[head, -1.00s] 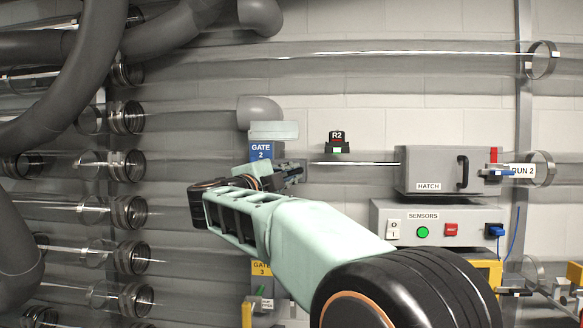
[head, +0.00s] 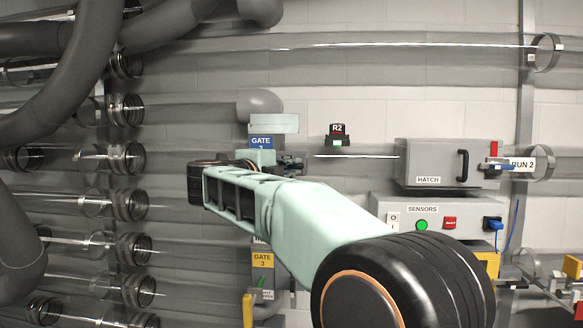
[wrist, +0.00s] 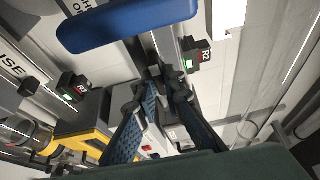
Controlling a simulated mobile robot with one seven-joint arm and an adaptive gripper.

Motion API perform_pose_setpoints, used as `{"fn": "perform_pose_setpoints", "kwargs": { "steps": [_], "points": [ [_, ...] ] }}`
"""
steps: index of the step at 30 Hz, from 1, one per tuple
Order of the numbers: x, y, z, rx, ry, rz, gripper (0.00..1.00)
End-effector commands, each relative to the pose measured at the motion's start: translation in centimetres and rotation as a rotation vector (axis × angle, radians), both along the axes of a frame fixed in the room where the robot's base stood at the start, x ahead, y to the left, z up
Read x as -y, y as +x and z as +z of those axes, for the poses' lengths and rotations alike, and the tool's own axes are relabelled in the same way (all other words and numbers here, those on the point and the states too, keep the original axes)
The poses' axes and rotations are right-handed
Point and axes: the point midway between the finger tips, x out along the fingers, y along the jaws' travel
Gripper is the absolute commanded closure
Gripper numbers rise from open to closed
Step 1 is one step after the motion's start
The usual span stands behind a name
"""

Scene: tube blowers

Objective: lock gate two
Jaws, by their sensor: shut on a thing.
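Gate two, with its blue GATE 2 label (head: 261,142), stands on the run pipe left of centre in the head view. My gripper (head: 299,164) is at the gate's right side, just below the label, and my wrist covers the label's lower edge. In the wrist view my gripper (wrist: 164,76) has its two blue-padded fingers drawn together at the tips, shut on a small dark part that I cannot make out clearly. A rounded blue bar (wrist: 125,25) crosses the top of that view beyond the fingertips. The gate's lock is not clearly seen.
The GATE 3 label (head: 262,260) is below my arm. The R2 box (head: 337,134) stands on the pipe to the right. The grey hatch (head: 440,160) and sensor box (head: 425,215) are farther right. Grey hoses (head: 70,80) hang at the left.

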Motion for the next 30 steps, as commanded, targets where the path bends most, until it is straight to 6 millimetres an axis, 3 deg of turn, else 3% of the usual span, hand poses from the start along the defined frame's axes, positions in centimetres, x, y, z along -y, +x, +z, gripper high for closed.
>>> {"fn": "perform_pose_setpoints", "kwargs": {
  "steps": [2, 3, 7, 19, 30],
  "points": [
    [0.0, 0.0, 0.0, 0.002, 0.004, 0.0, 1.0],
    [0.0, 0.0, 0.0, 0.001, 0.003, 0.0, 0.87],
    [0.0, 0.0, 0.0, 0.001, 0.002, 0.0, 0.73],
    [-0.5, -1.0, 0.0, 0.0, 0.0, 0.001, 0.73],
    [-3.6, -7.8, 0.1, 0.001, 0.0, 0.003, 0.73]
  ]
}}
